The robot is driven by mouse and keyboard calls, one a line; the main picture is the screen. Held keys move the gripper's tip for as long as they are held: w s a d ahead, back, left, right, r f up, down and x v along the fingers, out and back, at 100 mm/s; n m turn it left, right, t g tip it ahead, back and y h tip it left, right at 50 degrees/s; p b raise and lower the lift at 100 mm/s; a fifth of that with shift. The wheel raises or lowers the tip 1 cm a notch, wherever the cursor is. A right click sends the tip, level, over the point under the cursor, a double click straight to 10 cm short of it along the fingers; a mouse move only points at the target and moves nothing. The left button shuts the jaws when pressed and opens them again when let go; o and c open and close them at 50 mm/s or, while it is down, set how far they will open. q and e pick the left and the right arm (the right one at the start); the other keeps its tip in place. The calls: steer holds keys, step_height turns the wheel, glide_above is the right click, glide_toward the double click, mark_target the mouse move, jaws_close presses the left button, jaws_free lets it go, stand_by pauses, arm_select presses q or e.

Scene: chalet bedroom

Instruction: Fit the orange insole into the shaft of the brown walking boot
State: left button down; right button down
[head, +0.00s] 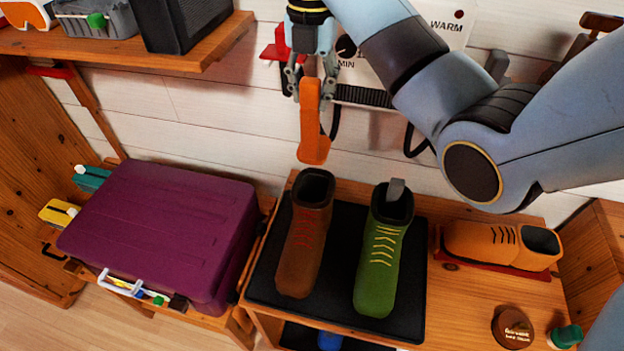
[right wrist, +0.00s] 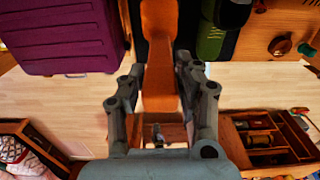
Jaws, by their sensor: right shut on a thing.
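The orange insole (head: 312,130) hangs upright, gripped at its upper part by my right gripper (head: 311,78). Its wide lower end is above and close to the dark shaft opening of the brown walking boot (head: 305,240). A small gap seems to show between them. The boot stands on a black mat (head: 335,260), toe toward the front. In the right wrist view the insole (right wrist: 160,60) runs away between the fingers of the gripper (right wrist: 157,90), and it hides the brown boot there. My left gripper is not in view.
A green boot (head: 380,255) with a grey piece in its shaft stands right of the brown boot. An orange shoe (head: 500,245) lies farther right. A purple suitcase (head: 160,230) is at left. A heater panel marked WARM (head: 440,30) is on the wall behind.

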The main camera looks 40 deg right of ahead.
mark_target(312, 137)
step_height(312, 137, down, 11)
steer(key=b, duration=0.8)
steer(key=shift+r, duration=0.2)
step_height(312, 137, down, 15)
steer(key=c, duration=0.9)
jaws_free()
steer(key=shift+f, duration=0.1)
step_height(312, 137, up, 12)
steer(key=shift+r, duration=0.15)
